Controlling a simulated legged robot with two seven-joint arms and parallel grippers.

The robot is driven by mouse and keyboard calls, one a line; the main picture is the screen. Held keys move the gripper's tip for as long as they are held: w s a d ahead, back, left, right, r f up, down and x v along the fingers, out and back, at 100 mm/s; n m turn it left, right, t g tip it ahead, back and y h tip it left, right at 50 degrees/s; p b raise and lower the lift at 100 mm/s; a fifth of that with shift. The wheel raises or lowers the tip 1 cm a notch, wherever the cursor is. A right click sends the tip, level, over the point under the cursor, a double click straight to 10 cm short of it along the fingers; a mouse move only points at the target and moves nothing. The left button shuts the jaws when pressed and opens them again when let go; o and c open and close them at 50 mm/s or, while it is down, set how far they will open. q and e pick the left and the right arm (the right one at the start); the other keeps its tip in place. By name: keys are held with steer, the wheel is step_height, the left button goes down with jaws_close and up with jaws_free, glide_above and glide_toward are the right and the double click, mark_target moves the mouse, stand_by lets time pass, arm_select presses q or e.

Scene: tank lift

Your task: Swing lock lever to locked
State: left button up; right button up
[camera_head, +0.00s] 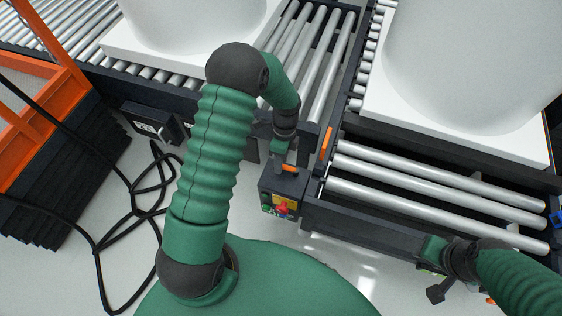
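Two small orange pieces show near the conveyor corner: an upright orange bar (327,143) on the frame, and a short orange piece (289,168) on top of a dark control box. I cannot tell for sure which is the lock lever. My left gripper (284,150) points down just above the box, beside the short orange piece and left of the upright bar. Its fingers are small and partly hidden, so contact and opening are unclear. My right gripper (436,270) is at the lower right, by the front edge of the right conveyor; its opening is unclear.
The dark control box (283,198) has a red knob on a yellow plate. An orange frame (35,140) and black cables (130,185) lie left. White floor is open below.

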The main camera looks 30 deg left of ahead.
arm_select(q)
jaws_close()
steer(key=shift+w+r, duration=0.1)
stand_by(1.3)
